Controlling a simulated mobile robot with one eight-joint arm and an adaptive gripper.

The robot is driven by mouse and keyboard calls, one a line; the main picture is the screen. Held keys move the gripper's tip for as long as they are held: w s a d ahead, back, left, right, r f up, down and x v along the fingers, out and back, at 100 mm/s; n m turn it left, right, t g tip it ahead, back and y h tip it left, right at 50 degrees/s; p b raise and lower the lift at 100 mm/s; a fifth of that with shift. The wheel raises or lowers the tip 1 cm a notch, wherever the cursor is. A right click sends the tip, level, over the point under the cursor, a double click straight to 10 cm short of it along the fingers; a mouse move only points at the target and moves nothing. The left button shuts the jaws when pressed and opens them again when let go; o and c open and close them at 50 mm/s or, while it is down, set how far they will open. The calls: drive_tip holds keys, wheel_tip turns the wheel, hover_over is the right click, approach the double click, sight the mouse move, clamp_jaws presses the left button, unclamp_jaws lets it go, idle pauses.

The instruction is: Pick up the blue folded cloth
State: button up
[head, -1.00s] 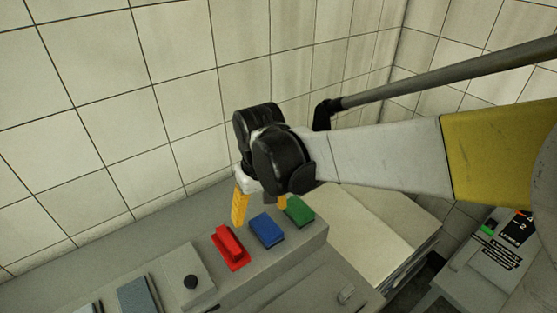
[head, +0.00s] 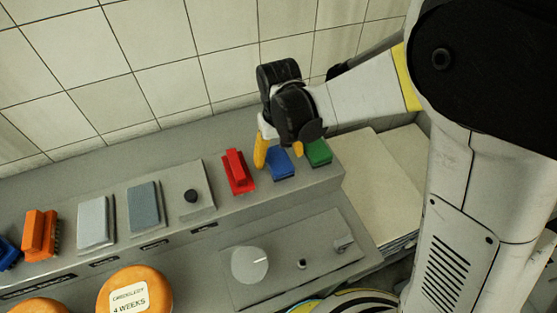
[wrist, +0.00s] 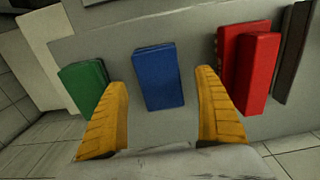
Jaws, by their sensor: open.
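The blue folded cloth (head: 281,164) lies on the grey raised ledge, between a red object and a green one. In the wrist view the blue cloth (wrist: 158,77) is a flat blue block just beyond my fingertips, centred between them. My gripper (head: 280,150) is open, with its yellow fingers over the ledge at the cloth. In the wrist view my gripper (wrist: 163,85) has one finger on each side of the cloth's width, and nothing is held. Whether the fingers touch the ledge is unclear.
A green folded cloth (wrist: 84,86) lies close to the left finger in the wrist view, and a red brush-like object (wrist: 250,70) close to the right finger. A tiled wall (head: 150,70) stands behind the ledge. Orange cheese wheels (head: 133,288) sit at the front left.

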wheel_tip(320, 180, down, 3)
drive_tip(key=shift+r, duration=0.2)
drive_tip(key=c, duration=1.2)
drive_tip(key=shift+o, duration=0.2)
drive_tip(key=shift+r, duration=0.1)
